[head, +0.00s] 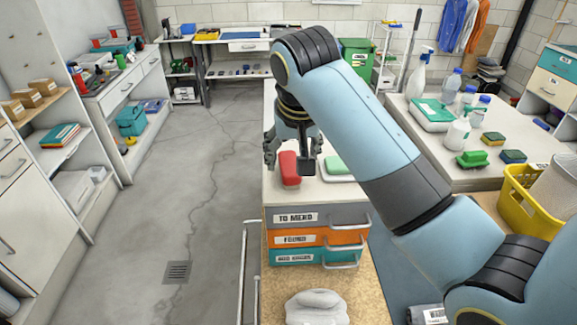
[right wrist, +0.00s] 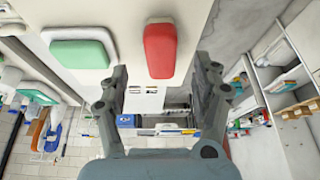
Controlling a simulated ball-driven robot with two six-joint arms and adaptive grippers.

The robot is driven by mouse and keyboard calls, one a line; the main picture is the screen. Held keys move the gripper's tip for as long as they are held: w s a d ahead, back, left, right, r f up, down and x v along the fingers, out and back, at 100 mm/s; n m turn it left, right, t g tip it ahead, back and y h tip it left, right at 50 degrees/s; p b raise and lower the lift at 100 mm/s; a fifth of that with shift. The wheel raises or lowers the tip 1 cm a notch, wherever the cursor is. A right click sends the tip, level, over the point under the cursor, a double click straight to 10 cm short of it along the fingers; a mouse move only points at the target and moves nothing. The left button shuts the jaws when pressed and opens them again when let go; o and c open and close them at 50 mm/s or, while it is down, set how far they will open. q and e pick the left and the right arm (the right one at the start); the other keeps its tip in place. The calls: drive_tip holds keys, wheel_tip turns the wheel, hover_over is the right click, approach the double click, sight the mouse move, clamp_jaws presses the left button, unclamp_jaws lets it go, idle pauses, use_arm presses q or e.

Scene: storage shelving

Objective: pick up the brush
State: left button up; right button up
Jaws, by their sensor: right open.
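A red block-like thing (head: 289,169) with rounded edges lies on the white top of a drawer unit (head: 316,195); it could be the brush, but I see no bristles. My right gripper (head: 289,153) is open just above and behind it, fingers pointing down. In the right wrist view the red thing (right wrist: 160,48) shows ahead, between the lines of the two open fingers (right wrist: 161,75), with nothing held. A green-topped thing with a white base (head: 338,168) lies to its right, partly hidden by my arm. My left gripper is not in view.
The drawer unit has grey, orange and teal labelled drawers. A table (head: 440,180) at right holds spray bottles, sponges and a green scrubber (head: 472,158). A yellow basket (head: 520,200) stands nearer. Shelving lines the left, with open floor (head: 185,200) between.

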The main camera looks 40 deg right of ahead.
sight(289, 163)
drive_tip(key=x, duration=0.1)
drive_tip(key=p+x, duration=0.1)
drive_tip(key=x, duration=0.3)
drive_tip(key=shift+w+d, duration=0.1)
drive_tip(key=shift+w, duration=0.25)
drive_tip(key=shift+c, duration=0.5)
drive_tip(key=c, duration=1.1)
